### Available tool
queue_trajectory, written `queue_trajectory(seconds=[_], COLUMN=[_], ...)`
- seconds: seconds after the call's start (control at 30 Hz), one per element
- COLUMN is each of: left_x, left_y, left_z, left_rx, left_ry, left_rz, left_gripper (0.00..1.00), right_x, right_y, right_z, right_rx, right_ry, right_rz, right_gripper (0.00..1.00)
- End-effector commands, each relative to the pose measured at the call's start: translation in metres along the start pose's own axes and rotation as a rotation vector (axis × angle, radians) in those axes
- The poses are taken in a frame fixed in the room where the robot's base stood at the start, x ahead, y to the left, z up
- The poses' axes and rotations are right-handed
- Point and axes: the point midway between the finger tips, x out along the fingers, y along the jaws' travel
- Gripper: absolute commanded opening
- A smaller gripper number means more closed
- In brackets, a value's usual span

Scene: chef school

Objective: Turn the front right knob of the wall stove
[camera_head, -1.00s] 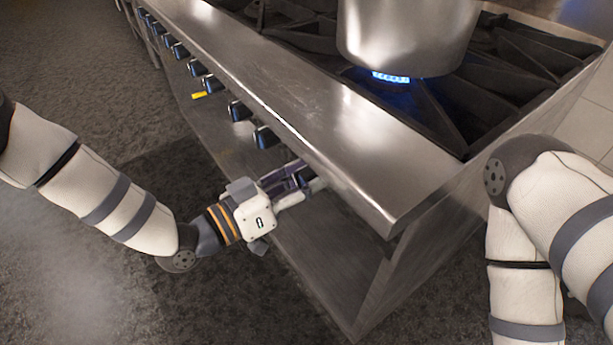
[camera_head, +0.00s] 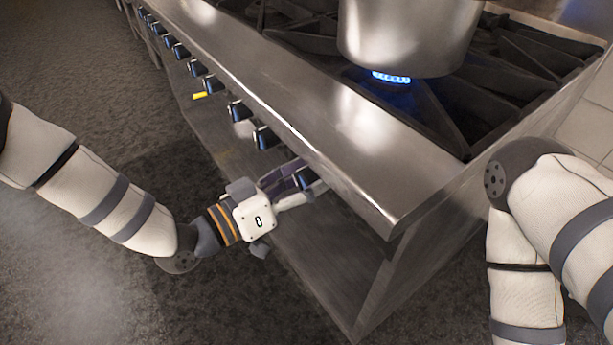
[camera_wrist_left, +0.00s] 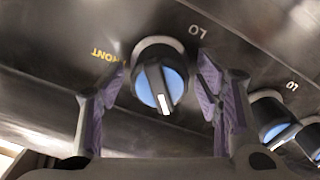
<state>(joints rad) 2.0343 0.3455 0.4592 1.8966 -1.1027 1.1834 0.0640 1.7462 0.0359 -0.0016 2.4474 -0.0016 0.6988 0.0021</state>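The front right knob (camera_wrist_left: 160,86) has a blue face, a dark raised grip and a white pointer mark. It is on the stove's front panel, with "LO" and partly hidden lettering beside it. My left gripper (camera_wrist_left: 158,92) is open, with one purple-padded finger on each side of the knob. Gaps show between the pads and the knob. In the head view, my left gripper (camera_head: 299,183) is under the front ledge at the near end of the knob row, and the knob (camera_head: 305,178) is partly hidden. My right gripper is out of view; only the right arm shows.
The wall stove (camera_head: 300,95) has a projecting metal front ledge above the knobs. A metal pot (camera_head: 405,35) stands on it over a lit blue flame (camera_head: 391,77). More knobs (camera_head: 265,137) run away to the left. The floor (camera_head: 80,260) before the stove is clear.

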Motion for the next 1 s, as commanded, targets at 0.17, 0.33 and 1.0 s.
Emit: queue_trajectory(seconds=[0.17, 0.33, 1.0], left_x=[-0.005, -0.044, -0.12], left_y=[0.0, -0.001, 0.0], left_z=[0.0, -0.001, 0.0], left_rx=[0.0, -0.002, 0.0], left_ry=[-0.001, 0.001, 0.0], left_rz=[-0.001, -0.004, 0.001], left_gripper=[0.58, 0.58, 0.58], right_x=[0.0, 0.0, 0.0], right_y=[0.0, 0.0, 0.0], right_z=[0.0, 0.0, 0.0], right_rx=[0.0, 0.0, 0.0], right_ry=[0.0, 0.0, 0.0], right_rz=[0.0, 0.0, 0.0], right_gripper=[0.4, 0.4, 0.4])
